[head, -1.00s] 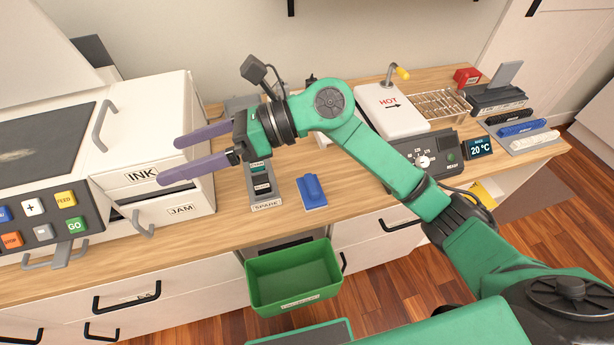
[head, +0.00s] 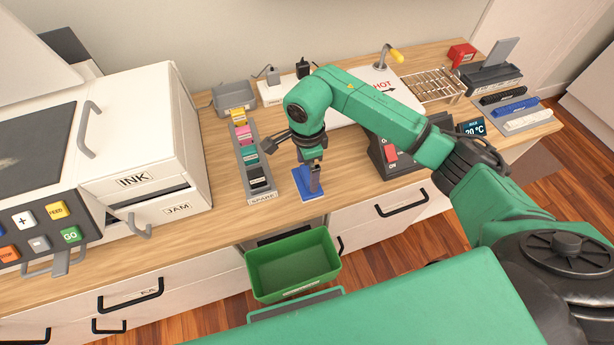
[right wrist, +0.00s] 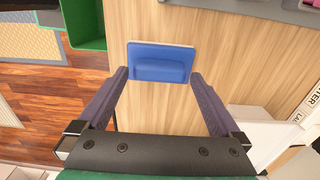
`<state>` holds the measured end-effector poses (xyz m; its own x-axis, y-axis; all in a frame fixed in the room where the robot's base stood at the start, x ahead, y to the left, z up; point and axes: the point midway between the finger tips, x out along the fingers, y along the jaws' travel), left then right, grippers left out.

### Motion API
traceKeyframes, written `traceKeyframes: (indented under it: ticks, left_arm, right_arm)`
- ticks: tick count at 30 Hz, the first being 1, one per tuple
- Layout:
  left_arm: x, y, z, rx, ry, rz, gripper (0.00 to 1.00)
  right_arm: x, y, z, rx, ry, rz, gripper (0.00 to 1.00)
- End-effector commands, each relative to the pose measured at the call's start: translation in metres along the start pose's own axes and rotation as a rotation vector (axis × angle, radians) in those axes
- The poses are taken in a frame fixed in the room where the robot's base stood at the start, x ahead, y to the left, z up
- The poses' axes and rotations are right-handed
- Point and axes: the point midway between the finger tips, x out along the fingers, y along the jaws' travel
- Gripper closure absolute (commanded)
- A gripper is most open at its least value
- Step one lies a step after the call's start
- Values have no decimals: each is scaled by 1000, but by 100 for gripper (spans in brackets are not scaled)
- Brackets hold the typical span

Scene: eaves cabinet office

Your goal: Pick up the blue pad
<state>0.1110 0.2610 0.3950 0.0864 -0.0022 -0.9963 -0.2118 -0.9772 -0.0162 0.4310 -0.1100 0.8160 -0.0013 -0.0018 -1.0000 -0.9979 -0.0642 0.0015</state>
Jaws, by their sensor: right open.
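The blue pad (head: 308,195) lies on the wooden counter near its front edge, right of the cartridge rack; my right gripper hides part of it in the head view. In the right wrist view the blue pad (right wrist: 160,64) shows whole, a flat plate with a raised block on top. My right gripper (head: 315,188) points down over the pad. In the right wrist view its two purple fingers (right wrist: 165,82) are spread apart, with the pad just ahead between their tips and nothing held. My left gripper is not in view.
A grey rack (head: 250,178) of coloured cartridges stands close left of the pad. A green bin (head: 292,265) hangs below the counter's front edge. The white INK and JAM machine (head: 150,150) is at left. A dark control box (head: 385,165) stands at right.

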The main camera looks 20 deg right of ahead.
Motion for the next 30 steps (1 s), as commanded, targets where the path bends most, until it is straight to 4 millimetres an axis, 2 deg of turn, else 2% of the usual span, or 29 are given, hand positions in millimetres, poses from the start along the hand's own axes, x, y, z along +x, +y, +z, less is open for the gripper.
traceKeyframes:
  ticks: [1, 4, 10, 11, 15, 16, 25, 30]
  left_arm:
    - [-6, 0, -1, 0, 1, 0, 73]
    - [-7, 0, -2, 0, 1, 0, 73]
    - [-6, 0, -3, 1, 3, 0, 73]
    - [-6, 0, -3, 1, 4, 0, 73]
    - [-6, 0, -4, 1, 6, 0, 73]
    - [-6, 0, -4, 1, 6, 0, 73]
    - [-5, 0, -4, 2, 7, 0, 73]
    - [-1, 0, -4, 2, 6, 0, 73]
  right_arm:
    - [7, 2, 1, 0, -2, 5, 0]
    - [21, 1, 0, 0, -1, 2, 0]
    - [24, 0, 0, 0, -1, -1, 0]
    - [24, 0, 0, 0, -1, -1, 8]
    - [24, 0, 0, 0, -1, -1, 61]
    - [24, 0, 0, 0, -1, -1, 70]
    - [20, -1, 0, 0, -2, -3, 70]
    - [-3, -2, 0, -1, -2, -7, 70]
